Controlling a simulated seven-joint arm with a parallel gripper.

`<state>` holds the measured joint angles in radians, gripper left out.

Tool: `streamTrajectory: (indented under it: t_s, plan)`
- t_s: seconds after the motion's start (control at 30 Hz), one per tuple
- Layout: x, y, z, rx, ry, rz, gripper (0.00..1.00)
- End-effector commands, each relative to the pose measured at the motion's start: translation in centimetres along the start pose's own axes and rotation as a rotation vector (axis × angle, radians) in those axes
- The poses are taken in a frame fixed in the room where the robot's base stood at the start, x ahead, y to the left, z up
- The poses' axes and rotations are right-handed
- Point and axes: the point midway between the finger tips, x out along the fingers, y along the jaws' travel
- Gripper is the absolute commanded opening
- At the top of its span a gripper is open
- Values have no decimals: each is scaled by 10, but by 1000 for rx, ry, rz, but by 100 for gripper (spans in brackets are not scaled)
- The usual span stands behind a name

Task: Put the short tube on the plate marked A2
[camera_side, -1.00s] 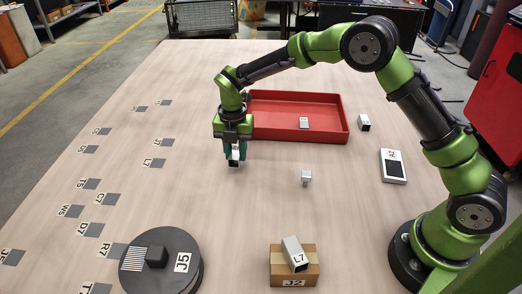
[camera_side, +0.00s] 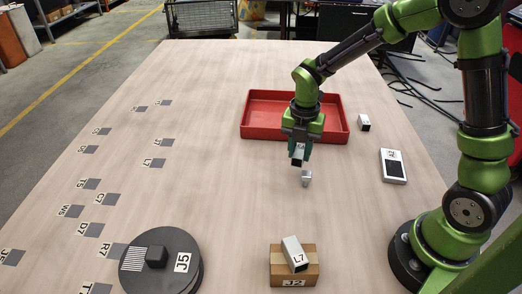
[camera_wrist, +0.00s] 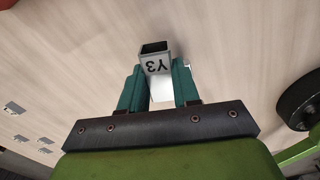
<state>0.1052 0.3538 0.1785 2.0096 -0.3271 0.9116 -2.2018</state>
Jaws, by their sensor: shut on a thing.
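My gripper (camera_side: 299,154) is shut on a short square metal tube (camera_side: 297,161) and holds it above the table, right of the middle. In the wrist view the tube (camera_wrist: 156,66) sits between my teal fingers (camera_wrist: 161,85), with its dark open end up in the picture and a label that reads Y3 upside down. I cannot read A2 on any plate in these frames. Several small dark grey squares with labels, such as T7 (camera_side: 165,142) and L7 (camera_side: 157,163), lie on the left half of the table.
A red tray (camera_side: 262,132) lies behind. A tube marked L7 (camera_side: 294,251) rests on a box (camera_side: 281,272) marked J2. A round dark base (camera_side: 188,282) is front left. The table's middle is clear.

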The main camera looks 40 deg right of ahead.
Motion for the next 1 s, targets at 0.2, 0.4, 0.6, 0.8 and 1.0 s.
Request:
streamTrajectory:
  t_s: [0.2,0.4,0.6,0.8,1.0]
  plan:
    - [-20,-82,86,390,-3,1,0]
    - [-35,-178,127,809,-4,1,0]
    - [-42,-244,130,1134,-4,1,0]
    - [-38,-259,119,1281,-5,0,0]
    - [-10,-259,117,1305,-1,-4,0]
